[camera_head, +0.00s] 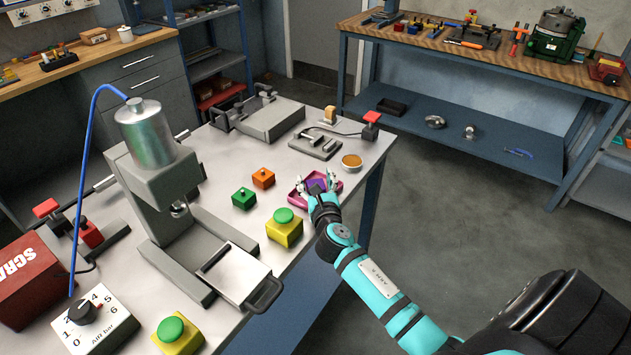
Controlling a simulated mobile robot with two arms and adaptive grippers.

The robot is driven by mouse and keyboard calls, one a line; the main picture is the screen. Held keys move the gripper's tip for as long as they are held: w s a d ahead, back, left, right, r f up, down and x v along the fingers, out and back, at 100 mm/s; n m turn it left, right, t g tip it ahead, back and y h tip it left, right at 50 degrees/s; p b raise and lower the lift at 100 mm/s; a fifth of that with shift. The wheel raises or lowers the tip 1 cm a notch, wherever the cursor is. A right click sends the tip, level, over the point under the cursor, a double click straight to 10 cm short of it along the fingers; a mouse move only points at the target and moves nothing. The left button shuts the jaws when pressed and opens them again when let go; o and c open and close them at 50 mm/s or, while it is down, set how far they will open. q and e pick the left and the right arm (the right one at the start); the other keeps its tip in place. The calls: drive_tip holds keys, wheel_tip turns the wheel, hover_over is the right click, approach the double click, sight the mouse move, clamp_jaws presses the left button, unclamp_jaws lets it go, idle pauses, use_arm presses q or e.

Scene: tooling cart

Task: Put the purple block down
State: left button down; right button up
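The purple block (317,184) shows at the right edge of the grey worktable, over a pink tray (294,194). My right gripper (317,181) is there, with one pale finger on each side of the block. I cannot tell whether the fingers touch the block or stand slightly apart from it. The gripper's dark body hides part of the block and tray, so whether the block rests on the tray floor is unclear. My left gripper is not in view.
A green block (243,198) and an orange block (263,178) lie left of the tray. A yellow box with a green button (284,229) stands nearer. A round amber-filled dish (352,162) and a grey press (163,185) are on the table (225,157).

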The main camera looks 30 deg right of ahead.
drive_tip(key=shift+r, duration=0.25)
drive_tip(key=f+v, duration=0.1)
drive_tip(key=v, duration=1.1)
drive_tip(key=shift+r, duration=0.35)
